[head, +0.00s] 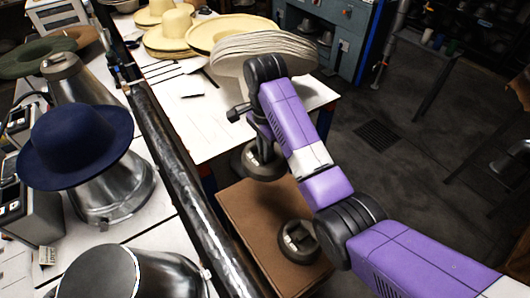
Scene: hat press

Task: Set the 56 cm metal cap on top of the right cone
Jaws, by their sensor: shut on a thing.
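My gripper (262,150) points down beside the white table and is shut on a round grey metal cap (244,166). The fingers are partly hidden by my wrist. The cap hangs above or near the far end of a brown board; I cannot tell the gap. A second metal cap (298,257) with a raised grip lies on the board. No size marks are readable. Metal cones stand in a row at left: a far one (84,88), a middle one (122,192) under a blue hat, and a near one (172,272), cut off below. Which one is the right cone is unclear.
A dark bar (160,135) runs lengthwise between the cones and the brown board (240,222). The blue hat (75,142) has a wide brim. Straw hats (172,30) and a stack of pale brims (262,45) sit on the white table (205,138). Floor is open at right.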

